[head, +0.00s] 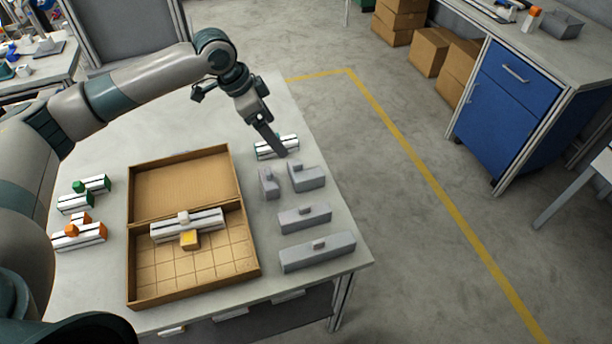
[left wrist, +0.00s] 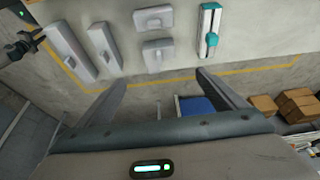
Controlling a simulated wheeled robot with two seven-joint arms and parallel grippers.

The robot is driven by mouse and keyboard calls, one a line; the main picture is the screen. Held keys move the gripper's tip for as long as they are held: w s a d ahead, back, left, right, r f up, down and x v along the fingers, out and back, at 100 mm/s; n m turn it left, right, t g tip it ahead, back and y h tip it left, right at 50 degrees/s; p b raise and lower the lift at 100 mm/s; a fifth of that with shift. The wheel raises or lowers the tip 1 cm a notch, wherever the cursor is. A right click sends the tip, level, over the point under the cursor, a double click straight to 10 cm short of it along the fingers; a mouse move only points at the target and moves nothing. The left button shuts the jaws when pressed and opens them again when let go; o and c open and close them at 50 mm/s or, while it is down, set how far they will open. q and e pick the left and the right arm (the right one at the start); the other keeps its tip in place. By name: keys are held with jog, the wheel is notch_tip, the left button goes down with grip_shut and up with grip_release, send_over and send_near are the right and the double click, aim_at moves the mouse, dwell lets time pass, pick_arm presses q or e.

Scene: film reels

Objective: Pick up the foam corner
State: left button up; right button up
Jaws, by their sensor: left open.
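Several grey foam pieces lie on the right side of the table. A stepped grey piece, which looks like the foam corner (head: 306,178), lies near the right edge; it also shows in the left wrist view (left wrist: 158,56). A smaller grey piece (head: 268,184) lies beside it. My left gripper (head: 280,152) is above the table's far right part, in front of a white and teal piece (head: 264,151). Its fingers (left wrist: 162,80) are spread with nothing between them. A dark part at the left wrist view's left edge looks like my right gripper (left wrist: 27,43); its jaws are unclear.
Two longer grey blocks (head: 303,218) (head: 318,253) lie nearer the front. An open cardboard box (head: 130,245) holds a white piece and a yellow block. Green-white and orange-white pieces (head: 84,194) (head: 79,236) lie left of it. The table's far left is clear.

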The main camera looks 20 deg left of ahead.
aim_at(295, 164)
pick_arm(q)
jog(key=p+x, duration=0.1)
jog(key=x, duration=0.3)
jog(key=p+x, duration=0.1)
jog(key=x, duration=0.4)
jog(key=p+x, duration=0.1)
jog(key=x, duration=0.3)
jog(key=shift+w+f, duration=0.25)
jog(key=shift+w, duration=0.1)
pick_arm(e)
jog(key=shift+w+r, duration=0.85)
jog(key=shift+r, duration=0.3)
jog(key=shift+r, duration=0.1)
pick_arm(q)
jog(key=shift+s+d+f+p, duration=0.1)
jog(key=shift+d+f+p, duration=0.1)
jog(key=shift+f+p, duration=0.4)
jog(key=x, duration=0.1)
jog(key=p+x, duration=0.1)
jog(key=x, duration=0.1)
jog(key=shift+s, duration=0.2)
jog(key=shift+w+d+f+p, duration=0.15)
jog(key=shift+f+p, duration=0.15)
jog(key=shift+f, duration=0.2)
pick_arm(e)
notch_tip(295, 164, up, 2)
jog(key=shift+a+r, duration=0.15)
jog(key=shift+r, duration=0.1)
